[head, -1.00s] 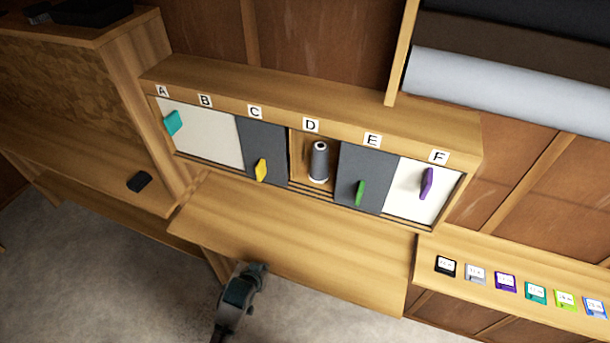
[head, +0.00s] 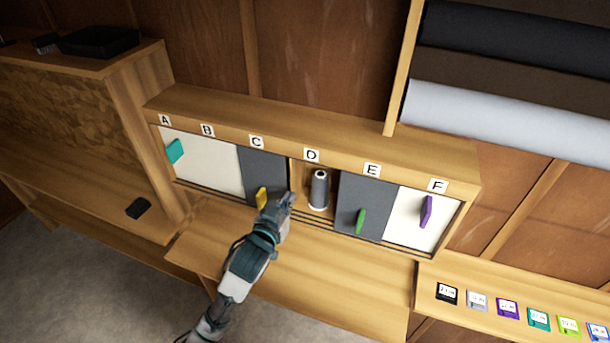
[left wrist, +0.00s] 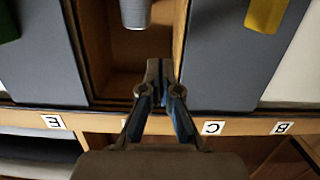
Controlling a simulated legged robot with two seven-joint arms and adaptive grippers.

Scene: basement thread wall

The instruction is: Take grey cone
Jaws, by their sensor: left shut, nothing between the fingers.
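The grey cone (head: 319,190) is a thread spool standing upright in the open compartment under label D in the head view. In the left wrist view, which looks upside down, the lower part of the grey cone (left wrist: 135,12) shows at the top edge. My left gripper (head: 288,200) is in front of the cabinet near the edge between C and D, left of the cone and apart from it. Its fingertips (left wrist: 160,66) are together and empty in the left wrist view. My right gripper is in neither view.
Sliding panels beside D carry a yellow handle (head: 262,196) and a green handle (head: 360,221). A teal handle (head: 175,151) and a purple handle (head: 426,212) sit on white panels. The wooden ledge (head: 340,270) below is clear. Several coloured cards lie on the right shelf (head: 450,275).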

